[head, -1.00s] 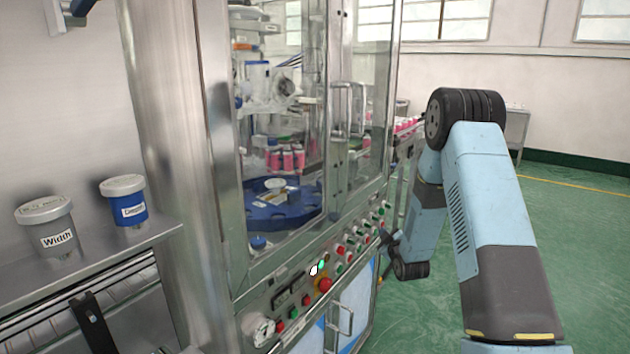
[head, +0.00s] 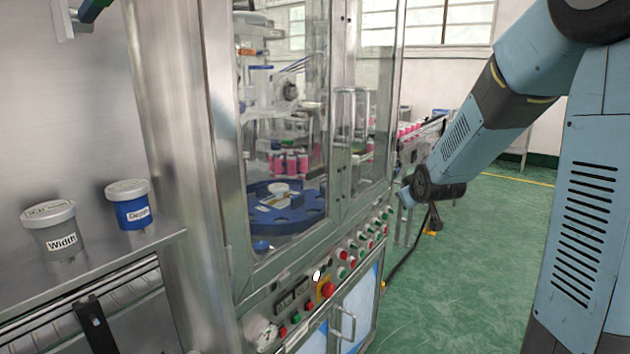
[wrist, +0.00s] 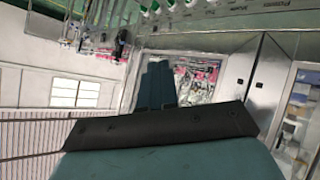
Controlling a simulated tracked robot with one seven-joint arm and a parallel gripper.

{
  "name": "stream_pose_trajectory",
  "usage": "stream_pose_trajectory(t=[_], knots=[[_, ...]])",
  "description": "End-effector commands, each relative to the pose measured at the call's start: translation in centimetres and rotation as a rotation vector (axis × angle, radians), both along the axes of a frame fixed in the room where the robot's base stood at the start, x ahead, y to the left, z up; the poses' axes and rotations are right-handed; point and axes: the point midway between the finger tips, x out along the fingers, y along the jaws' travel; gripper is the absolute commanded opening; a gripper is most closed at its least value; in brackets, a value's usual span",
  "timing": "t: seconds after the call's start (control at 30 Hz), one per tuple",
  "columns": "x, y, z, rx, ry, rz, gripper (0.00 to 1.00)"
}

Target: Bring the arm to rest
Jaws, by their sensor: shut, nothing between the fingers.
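My arm (head: 500,105) fills the right side of the head view, bent, with one link slanting down and left to a dark joint (head: 432,187) beside the machine's right end. I cannot make out my gripper in the head view. In the wrist view my gripper (wrist: 158,66) shows as two blue-green fingers lying side by side, shut and empty, beyond a dark band and a large teal body. The fingers point towards a background with pink items; no contact shows.
The glass-doored crimping machine (head: 225,150) stands at centre, with a row of buttons (head: 345,262). A conveyor with pink cans (head: 408,129) is behind it. A grey Width pot (head: 55,232) and blue Depth pot (head: 131,206) stand on a shelf at left. The green floor (head: 480,260) is open between machine and arm.

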Motion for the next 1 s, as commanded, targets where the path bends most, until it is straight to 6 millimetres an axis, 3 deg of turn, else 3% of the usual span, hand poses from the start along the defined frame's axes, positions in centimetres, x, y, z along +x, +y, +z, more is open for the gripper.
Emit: stream_pose_trajectory(t=[0.1, 0.5, 1.0], knots=[[-3.2, 0.1, 2.2, 0.035, 0.045, -0.037, 0.00], [-15.0, 0.4, 6.5, 0.158, 0.223, -0.164, 0.00], [-31.1, 1.3, 8.1, 0.303, 0.440, -0.318, 0.00]])
